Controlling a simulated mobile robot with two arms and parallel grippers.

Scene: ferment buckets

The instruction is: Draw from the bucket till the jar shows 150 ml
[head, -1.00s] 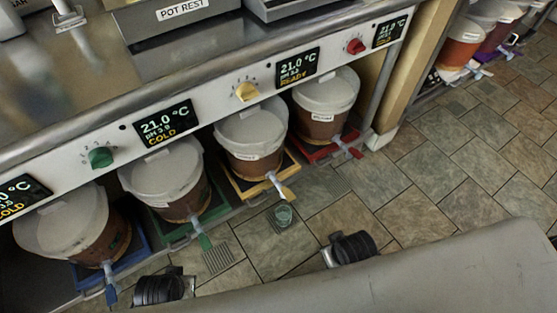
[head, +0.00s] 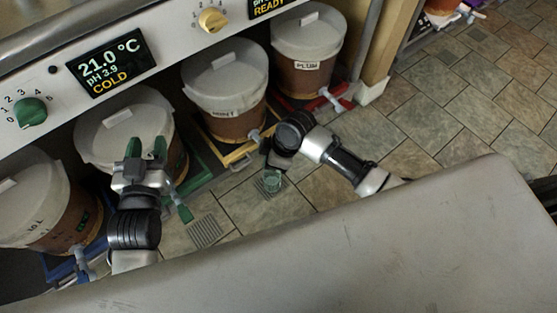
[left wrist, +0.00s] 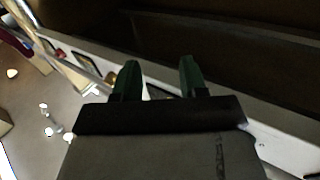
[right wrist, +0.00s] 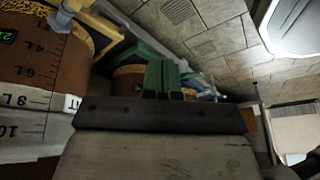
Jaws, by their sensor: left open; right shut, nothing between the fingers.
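That bucket's grey tap (head: 256,136) points out above the yellow edge. My right gripper (right wrist: 162,75) is shut and empty. In the right wrist view a bucket with litre marks (right wrist: 38,75) is at the left. My left gripper (head: 146,148) is open and empty, in front of the green-tray bucket (head: 122,118).
A control panel with a display (head: 107,62) runs above. Tiled floor at right is clear.

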